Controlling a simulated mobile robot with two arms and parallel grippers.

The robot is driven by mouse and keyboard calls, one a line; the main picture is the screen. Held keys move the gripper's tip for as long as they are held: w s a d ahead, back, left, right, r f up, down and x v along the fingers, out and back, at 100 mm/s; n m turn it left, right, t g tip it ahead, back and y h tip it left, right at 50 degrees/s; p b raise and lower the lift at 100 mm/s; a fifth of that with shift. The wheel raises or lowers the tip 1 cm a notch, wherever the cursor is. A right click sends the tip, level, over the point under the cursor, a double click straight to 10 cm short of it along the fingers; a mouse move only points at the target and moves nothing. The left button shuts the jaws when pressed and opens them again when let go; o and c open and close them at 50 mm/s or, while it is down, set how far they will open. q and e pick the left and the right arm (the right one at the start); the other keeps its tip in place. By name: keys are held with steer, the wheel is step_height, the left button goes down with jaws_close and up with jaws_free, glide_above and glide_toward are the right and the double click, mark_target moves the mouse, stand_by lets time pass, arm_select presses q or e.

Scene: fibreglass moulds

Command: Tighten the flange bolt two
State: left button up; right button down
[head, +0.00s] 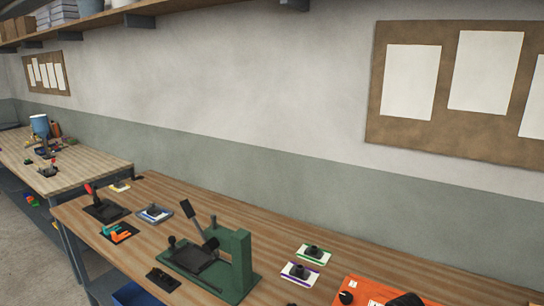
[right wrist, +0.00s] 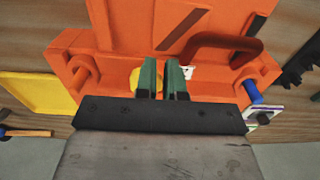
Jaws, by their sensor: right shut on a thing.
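The orange mould (right wrist: 115,35) fills the upper middle of the right wrist view. It also shows at the bottom right edge of the head view (head: 362,289), with a black knob (head: 346,297) and a number 1 label. My right gripper (right wrist: 163,76) has its green fingers at the mould's near flange, around a yellow round piece (right wrist: 136,80) that looks like a bolt head. The fingers hide much of it. A small white label (right wrist: 188,73) sits just right of the fingers; its mark cannot be read. My left gripper is in neither view.
The right wrist view shows a dark red handle (right wrist: 222,43), a blue-handled piece (right wrist: 252,92) and a yellow tray (right wrist: 40,92). In the head view, a green press-like fixture (head: 241,262) and small labelled cards (head: 300,274) stand on the wooden bench (head: 290,232).

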steer(key=shift+s+a+f, duration=0.25)
steer(key=shift+s+f, duration=0.05)
steer(key=shift+f, duration=0.2)
steer(key=shift+s+a+f+p, duration=0.1)
steer(key=shift+a+p, duration=0.05)
steer(key=shift+p, duration=0.55)
steer(key=shift+r, duration=0.3)
steer(key=r+p, duration=0.1)
steer(key=w+r+p, duration=0.1)
steer(key=shift+w+r, duration=0.2)
steer(key=shift+r, duration=0.1)
steer(key=r, duration=0.3)
steer(key=shift+s+d, duration=0.2)
steer(key=shift+w, duration=0.1)
